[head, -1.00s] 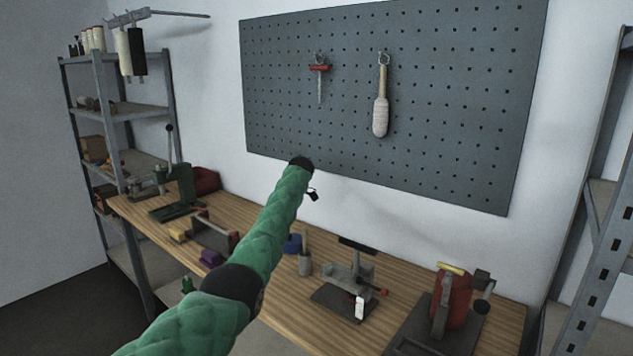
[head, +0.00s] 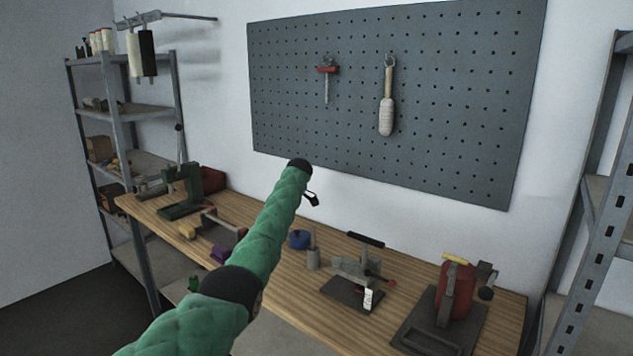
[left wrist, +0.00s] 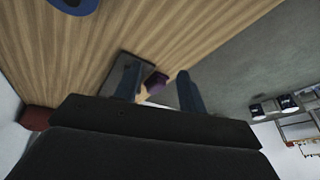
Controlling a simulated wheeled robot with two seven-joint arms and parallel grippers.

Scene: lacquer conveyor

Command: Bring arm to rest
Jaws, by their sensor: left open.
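My left arm, in a green quilted sleeve, reaches up across the middle of the head view, in front of the workbench. Only a small dark part of my left gripper (head: 311,199) shows beside the black wrist end. In the left wrist view my left gripper (left wrist: 157,88) has its two dark fingers apart. Nothing is held between them; a purple block (left wrist: 156,82) and a yellowish piece appear beyond the gap on the bench. My right gripper is not in view.
The wooden workbench (head: 285,270) carries a grey clamp tool (head: 352,270), a red device (head: 458,290), a blue round item (head: 299,239) and a green press (head: 185,195). A pegboard (head: 450,100) hangs behind. Metal shelves stand left (head: 140,112) and right (head: 590,220).

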